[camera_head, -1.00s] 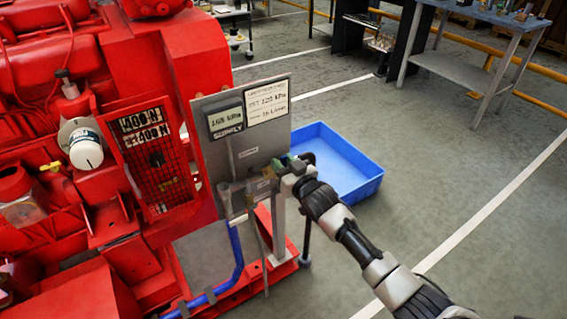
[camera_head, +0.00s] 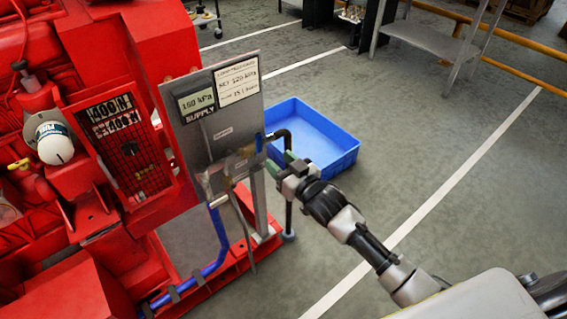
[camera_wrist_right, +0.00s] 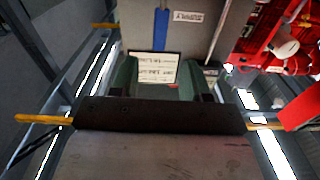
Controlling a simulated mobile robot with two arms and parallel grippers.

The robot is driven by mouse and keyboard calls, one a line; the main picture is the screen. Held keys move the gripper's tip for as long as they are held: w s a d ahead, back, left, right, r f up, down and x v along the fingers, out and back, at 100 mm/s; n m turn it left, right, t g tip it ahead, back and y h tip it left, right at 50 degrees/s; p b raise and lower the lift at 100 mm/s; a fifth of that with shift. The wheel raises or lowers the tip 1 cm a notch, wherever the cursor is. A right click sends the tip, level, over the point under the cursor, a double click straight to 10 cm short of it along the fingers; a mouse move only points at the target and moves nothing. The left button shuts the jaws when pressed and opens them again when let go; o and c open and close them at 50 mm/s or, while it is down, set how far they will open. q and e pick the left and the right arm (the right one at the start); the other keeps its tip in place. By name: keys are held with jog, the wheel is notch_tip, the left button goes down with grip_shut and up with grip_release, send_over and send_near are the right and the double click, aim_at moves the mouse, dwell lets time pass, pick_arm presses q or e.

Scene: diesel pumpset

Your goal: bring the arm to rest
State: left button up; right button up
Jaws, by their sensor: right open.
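My right arm reaches in from the lower right of the head view. Its right gripper (camera_head: 286,168) is beside the lower right edge of a grey supply panel (camera_head: 220,130). In the right wrist view the green fingers of this gripper (camera_wrist_right: 158,78) stand apart, with nothing seen held between them. A white label shows through the gap, beyond the fingers. Small fittings (camera_head: 235,160) sit low on the panel, close to the gripper; I cannot tell whether they touch. My left gripper is not in view.
The red pumpset (camera_head: 100,200) fills the left. A blue tray (camera_head: 312,138) lies on the floor behind my right gripper. A blue hose (camera_head: 218,235) runs below the panel. A grey table (camera_head: 430,38) stands at the back right. The floor to the right is clear.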

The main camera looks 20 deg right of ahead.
jog(key=shift+s+d, duration=0.2)
jog(key=shift+s, duration=0.35)
